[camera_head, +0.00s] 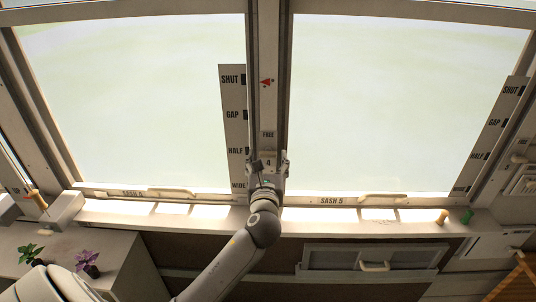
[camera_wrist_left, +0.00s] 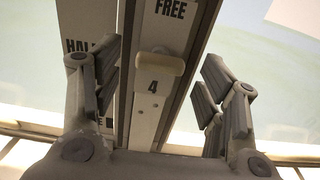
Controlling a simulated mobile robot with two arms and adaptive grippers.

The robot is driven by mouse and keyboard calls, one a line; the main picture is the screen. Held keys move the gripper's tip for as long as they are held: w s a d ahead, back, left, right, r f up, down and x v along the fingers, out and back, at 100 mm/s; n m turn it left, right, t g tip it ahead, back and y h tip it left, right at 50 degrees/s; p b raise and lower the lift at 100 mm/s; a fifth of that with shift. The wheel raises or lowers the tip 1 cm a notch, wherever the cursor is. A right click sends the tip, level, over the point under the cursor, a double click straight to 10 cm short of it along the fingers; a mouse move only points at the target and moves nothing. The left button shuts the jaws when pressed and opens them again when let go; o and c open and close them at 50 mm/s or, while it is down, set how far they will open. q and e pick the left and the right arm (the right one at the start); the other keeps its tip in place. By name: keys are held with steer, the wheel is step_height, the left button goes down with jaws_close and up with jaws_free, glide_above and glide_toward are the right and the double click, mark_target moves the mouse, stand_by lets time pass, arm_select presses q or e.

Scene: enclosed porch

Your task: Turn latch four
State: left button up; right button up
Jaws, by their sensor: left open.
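Latch four is a pale, rounded bar handle (camera_wrist_left: 160,64) on the upright post between two windows. It lies roughly crosswise, above a "4" label (camera_wrist_left: 153,86) and below a "FREE" label (camera_wrist_left: 171,8) in the left wrist view. My left gripper (camera_wrist_left: 160,72) is open, with one finger on each side of the handle and visible gaps to both. In the head view my left gripper (camera_head: 269,161) is in front of the lower part of the post (camera_head: 268,110), and the handle is hard to make out there. My right gripper is not in view.
Scale boards marked SHUT, GAP, HALF, WIDE stand left of the post (camera_head: 232,100) and at the far right (camera_head: 497,125). A red mark (camera_head: 267,82) is higher on the post. Sash 4 (camera_head: 132,194) and sash 5 (camera_head: 332,200) have bar handles. Potted plants (camera_head: 88,265) stand lower left.

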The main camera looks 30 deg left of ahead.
mark_target(268, 154)
arm_select(q)
steer(key=shift+x, duration=1.25)
steer(key=shift+c, duration=0.5)
steer(key=c, duration=0.9)
